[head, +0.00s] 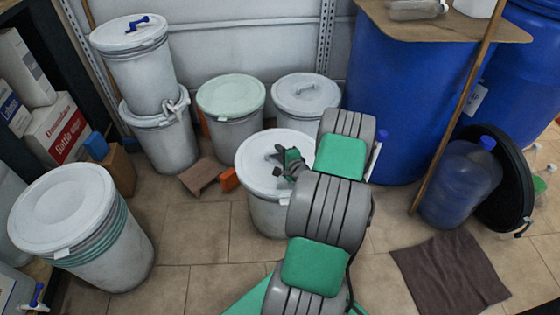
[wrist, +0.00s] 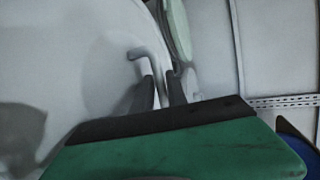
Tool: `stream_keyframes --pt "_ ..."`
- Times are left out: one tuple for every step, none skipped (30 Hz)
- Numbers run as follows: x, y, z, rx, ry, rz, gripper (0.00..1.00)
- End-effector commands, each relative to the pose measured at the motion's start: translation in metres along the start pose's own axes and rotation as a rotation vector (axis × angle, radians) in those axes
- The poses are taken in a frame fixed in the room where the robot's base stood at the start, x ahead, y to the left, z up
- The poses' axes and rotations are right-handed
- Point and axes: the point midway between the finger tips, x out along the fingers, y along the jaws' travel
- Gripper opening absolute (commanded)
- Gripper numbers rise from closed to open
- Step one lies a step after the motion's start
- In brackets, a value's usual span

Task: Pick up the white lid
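The white lid (head: 256,165) sits on a grey drum (head: 266,216) at the middle of the head view, partly hidden by my arm. My gripper (head: 279,157) is at the lid's top, near its middle. In the wrist view the pale lid (wrist: 65,60) fills the left side, and its grey handle (wrist: 138,53) stands at the fingertips. My gripper's two dark fingers (wrist: 162,88) are close together with a light strip between them. Whether they clamp the handle or only stand around it, I cannot tell.
A drum with a pale green lid (head: 231,95) and another lidded drum (head: 305,92) stand just behind. Stacked drums (head: 140,80) are at back left, a large drum (head: 65,210) at front left. Blue barrels (head: 410,100) block the right. A brown cloth (head: 450,275) lies on the floor.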

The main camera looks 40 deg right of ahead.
Motion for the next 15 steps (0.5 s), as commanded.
stream_keyframes --pt "-0.0004 -0.0005 -0.0001 0.0 0.0 0.0 0.18" --pt "-0.0005 -0.0005 -0.0002 0.0 0.0 0.0 0.18" --pt "-0.0005 -0.0006 -0.0001 -0.001 0.0 0.0 0.17" --pt "-0.0006 -0.0006 -0.0002 -0.001 0.0 0.0 0.15" --pt "-0.0006 -0.0005 -0.0001 -0.001 0.0 0.0 0.12" --pt "-0.0006 -0.0006 -0.0002 -0.001 0.0 0.0 0.09" --pt "-0.0006 -0.0005 -0.0001 -0.001 0.0 0.0 0.07" --pt "-0.0007 -0.0005 -0.0002 -0.001 0.0 0.0 0.04" --pt "-0.0007 -0.0005 -0.0001 -0.001 0.0 0.0 0.01" --pt "-0.0007 -0.0005 -0.0001 -0.001 0.0 0.0 0.0" --pt "-0.0007 -0.0005 -0.0001 -0.001 0.0 0.0 0.0" --pt "-0.0007 -0.0005 -0.0001 -0.001 0.0 0.0 0.0" --pt "-0.0007 -0.0005 -0.0001 -0.001 0.0 0.0 0.0" --pt "-0.0008 -0.0005 -0.0001 -0.001 0.0 0.0 0.0" --pt "-0.0008 -0.0005 -0.0001 -0.001 0.0 0.0 0.0"
